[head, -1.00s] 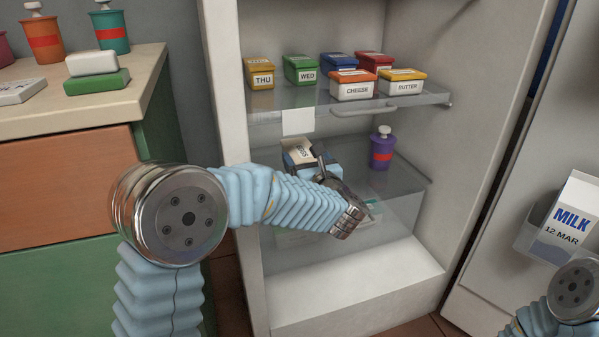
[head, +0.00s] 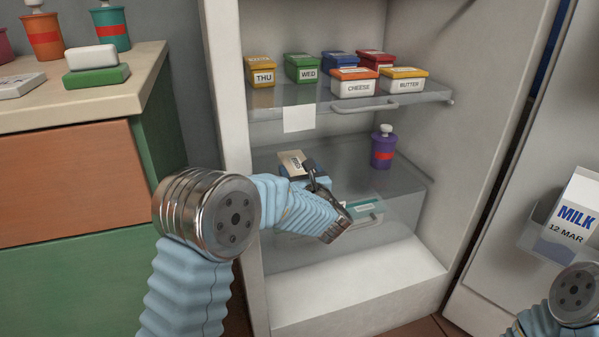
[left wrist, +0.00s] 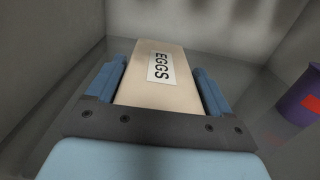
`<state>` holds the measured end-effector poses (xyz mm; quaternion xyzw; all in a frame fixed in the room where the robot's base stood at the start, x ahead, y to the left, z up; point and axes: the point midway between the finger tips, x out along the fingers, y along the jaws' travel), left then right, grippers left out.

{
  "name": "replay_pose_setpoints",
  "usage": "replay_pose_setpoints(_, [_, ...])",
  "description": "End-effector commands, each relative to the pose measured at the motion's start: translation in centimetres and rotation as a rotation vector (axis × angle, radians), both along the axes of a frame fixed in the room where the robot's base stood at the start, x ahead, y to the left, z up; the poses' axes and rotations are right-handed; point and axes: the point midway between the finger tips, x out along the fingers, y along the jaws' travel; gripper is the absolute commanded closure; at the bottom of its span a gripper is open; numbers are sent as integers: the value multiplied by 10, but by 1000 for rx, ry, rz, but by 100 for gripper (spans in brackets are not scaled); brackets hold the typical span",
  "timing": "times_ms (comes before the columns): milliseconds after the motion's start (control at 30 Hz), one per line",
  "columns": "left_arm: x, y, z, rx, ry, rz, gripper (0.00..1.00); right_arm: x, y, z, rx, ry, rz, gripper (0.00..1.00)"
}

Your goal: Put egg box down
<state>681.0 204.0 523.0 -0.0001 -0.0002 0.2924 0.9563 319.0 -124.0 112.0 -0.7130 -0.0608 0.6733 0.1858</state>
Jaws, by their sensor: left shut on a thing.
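The egg box (left wrist: 152,85) is a beige box with a white EGGS label. In the left wrist view it lies between the two blue fingers of my left gripper (left wrist: 158,92), which is shut on it. In the head view the egg box (head: 291,160) shows at the lower glass shelf (head: 400,178) of the fridge, partly hidden by my left gripper (head: 304,172). I cannot tell whether its underside touches the shelf. My right arm shows at the lower right of the head view, but its gripper is out of view.
A purple jar (head: 383,148) stands to the right on the same shelf. The upper shelf (head: 330,108) holds several labelled boxes, with a white tag hanging from its edge. A milk carton (head: 574,218) sits in the door at right. A container (head: 366,211) shows below the shelf.

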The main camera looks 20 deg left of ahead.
Motion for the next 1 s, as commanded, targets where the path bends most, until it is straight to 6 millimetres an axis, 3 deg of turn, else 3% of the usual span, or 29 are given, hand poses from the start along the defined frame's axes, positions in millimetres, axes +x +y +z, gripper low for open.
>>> replay_pose_setpoints(33, [0,0,1,0,-2,0,69,0,0,0,0,0,0,57])
replay_pose_setpoints(67, [0,0,0,-1,1,0,18,0,0,0,0,0,0,57])
replay_pose_setpoints(200, [0,0,0,-1,1,0,0,0,0,0,0,0,0,57])
replay_pose_setpoints(533, [-9,-7,1,-1,0,-2,0,0,0,0,0,0,0,57])
replay_pose_setpoints(1000, [-88,-60,0,0,0,-2,0,0,0,1,0,0,0,57])
